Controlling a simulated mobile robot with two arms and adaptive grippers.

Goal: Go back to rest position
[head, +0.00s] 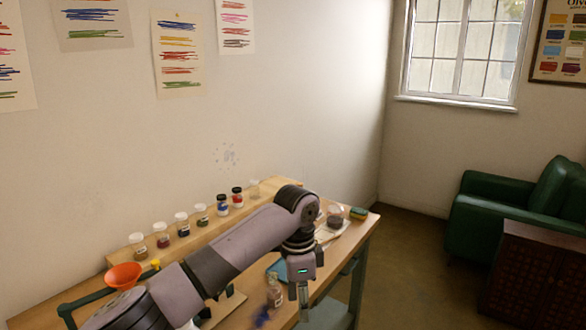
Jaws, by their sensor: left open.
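My left arm crosses the pigment table (352,242) from the lower left. Its gripper (303,308) points down near the table's front edge, open, with nothing seen between its fingers. A small clear bottle (275,292) stands just left of the gripper, apart from it in the picture. A blue patch (262,317) lies below that bottle. My right gripper is not in view. My left arm hides part of the table's middle.
Several pigment jars (182,223) stand in a row on the back ledge. An orange funnel (123,275) is at the left. A jar (335,217) and a green-yellow sponge (358,213) sit at the right end. The floor (420,275) right of the table is clear, before a green armchair (490,215).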

